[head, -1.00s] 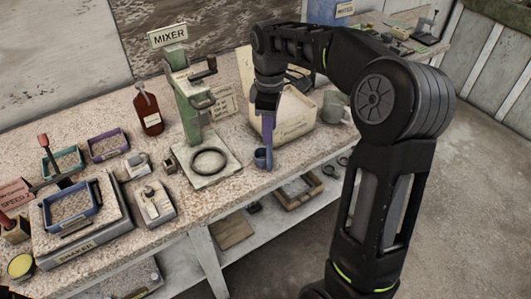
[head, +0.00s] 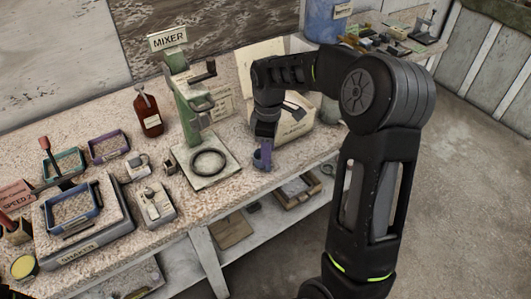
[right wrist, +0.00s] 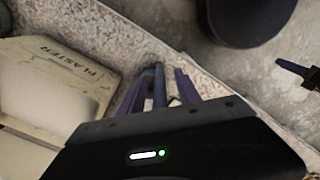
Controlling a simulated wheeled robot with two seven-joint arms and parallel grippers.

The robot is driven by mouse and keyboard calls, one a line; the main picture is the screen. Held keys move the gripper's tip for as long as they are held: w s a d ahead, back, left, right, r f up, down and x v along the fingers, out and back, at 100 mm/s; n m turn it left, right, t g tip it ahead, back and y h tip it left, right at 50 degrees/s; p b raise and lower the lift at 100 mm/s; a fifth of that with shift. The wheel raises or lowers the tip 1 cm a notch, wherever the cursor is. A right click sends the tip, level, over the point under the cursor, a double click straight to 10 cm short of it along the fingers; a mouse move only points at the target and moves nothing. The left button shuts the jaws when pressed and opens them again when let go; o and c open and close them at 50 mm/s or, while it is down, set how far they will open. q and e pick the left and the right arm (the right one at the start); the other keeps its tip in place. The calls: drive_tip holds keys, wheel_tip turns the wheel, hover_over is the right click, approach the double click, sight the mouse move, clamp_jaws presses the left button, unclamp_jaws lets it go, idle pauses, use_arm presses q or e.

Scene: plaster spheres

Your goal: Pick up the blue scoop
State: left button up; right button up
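The blue scoop (head: 258,161) stands at the front edge of the bench, to the right of the mixer, mostly hidden by my fingers in the head view. My right gripper (head: 264,152) reaches down over it from above with purple fingers. In the right wrist view the scoop's blue handle (right wrist: 160,85) lies between the two fingers of the right gripper (right wrist: 162,88), with a small gap showing beside it. The fingers are open around the handle.
The green mixer (head: 191,115) with a black ring on its base stands left of the scoop. A plaster box (head: 293,127) stands behind my gripper. A shaker (head: 90,235) and trays are farther left. A lower shelf (head: 265,222) runs beneath the bench.

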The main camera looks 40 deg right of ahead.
idle(0.6)
clamp_jaws()
idle(1.2)
